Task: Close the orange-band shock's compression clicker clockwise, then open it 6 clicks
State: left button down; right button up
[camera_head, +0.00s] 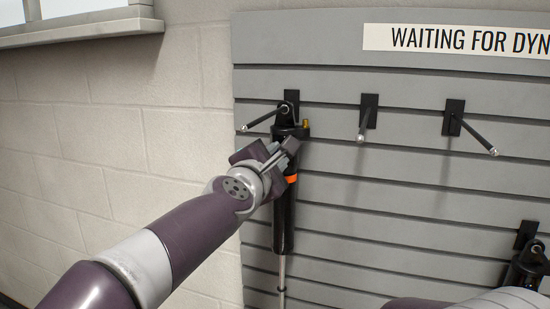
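The orange-band shock (283,222) hangs upright from a peg on the grey slatted wall. It has a black body, an orange band (291,179) and a bright shaft below. A small gold knob (306,123), which looks like the clicker, sits at the right of its top end. My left gripper (286,150) is at the upper body, just below the head and the knob, and covers part of the shock. Whether its fingers touch or grip the shock is hidden. My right arm (430,303) shows only at the bottom right edge; its gripper is out of view.
Two empty pegs (364,120) (470,130) stick out of the wall to the right. Another black shock (525,268) hangs at the far right, partly cut off. A "WAITING FOR DYN" sign (460,40) is above.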

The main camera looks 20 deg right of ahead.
pick_arm(q)
jog(key=c, duration=1.2)
grip_release()
jog(key=shift+f, duration=0.35)
jog(key=shift+o, duration=1.4)
jog(key=shift+a+r, duration=0.1)
jog(key=shift+r, duration=0.1)
jog(key=b+v, duration=0.2)
jog(key=v, duration=1)
jog(key=shift+s+a, duration=0.15)
jog(key=shift+s, duration=0.2)
